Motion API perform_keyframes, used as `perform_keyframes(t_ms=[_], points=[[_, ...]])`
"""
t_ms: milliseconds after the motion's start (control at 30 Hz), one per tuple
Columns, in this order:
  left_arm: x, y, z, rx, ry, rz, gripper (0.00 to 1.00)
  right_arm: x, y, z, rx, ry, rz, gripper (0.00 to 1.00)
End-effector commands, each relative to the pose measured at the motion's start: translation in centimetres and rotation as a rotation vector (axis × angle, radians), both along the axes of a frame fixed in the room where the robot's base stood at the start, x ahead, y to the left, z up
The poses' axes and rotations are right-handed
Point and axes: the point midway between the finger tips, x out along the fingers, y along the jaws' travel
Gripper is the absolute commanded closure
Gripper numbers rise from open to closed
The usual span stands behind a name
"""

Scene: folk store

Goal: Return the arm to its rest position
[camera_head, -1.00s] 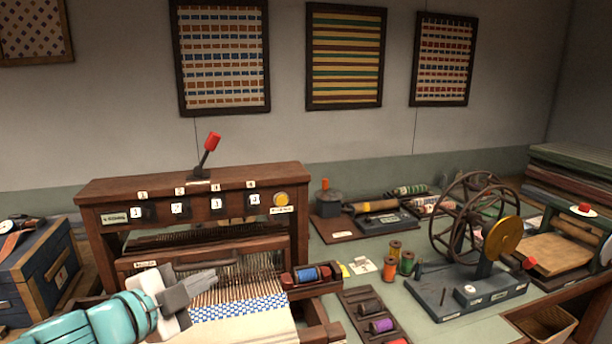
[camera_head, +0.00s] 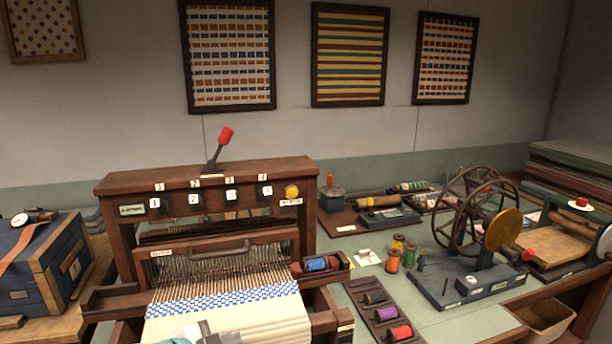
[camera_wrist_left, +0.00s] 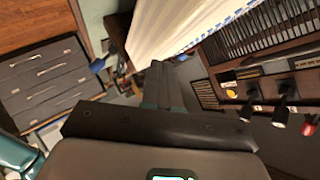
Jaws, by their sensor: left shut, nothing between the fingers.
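My left gripper (camera_head: 208,338) shows only as a small grey and teal part at the bottom edge of the head view, low in front of the loom's cloth. In the left wrist view its fingers (camera_wrist_left: 160,70) are together with nothing between them. The loom (camera_head: 205,182) has a wooden frame, a red-tipped lever (camera_head: 219,147) and a blue-and-white woven cloth (camera_head: 232,308). The cloth also shows in the left wrist view (camera_wrist_left: 175,28), apart from the fingers as far as I can tell. My right gripper is not in view.
A blue chest (camera_head: 35,272) stands left of the loom. A spool tray (camera_head: 373,312) and a wheel winder (camera_head: 468,285) are on the table to the right. A shuttle with blue thread (camera_head: 318,264) lies at the loom's right. The wrist view shows grey drawers (camera_wrist_left: 42,82).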

Motion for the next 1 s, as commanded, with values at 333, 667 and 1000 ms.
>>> perform_keyframes(t_ms=[333, 667, 1000], points=[[-11.0, -3.3, -23.1, -0.305, 0.748, 0.336, 1.0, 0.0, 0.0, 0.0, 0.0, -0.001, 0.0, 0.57], [-26.4, -3.5, -32.3, -0.438, 1.314, 0.999, 1.0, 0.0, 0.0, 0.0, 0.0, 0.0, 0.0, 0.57], [-26.8, -2.8, -32.5, -0.467, 1.328, 1.127, 1.0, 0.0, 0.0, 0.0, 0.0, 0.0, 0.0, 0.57]])
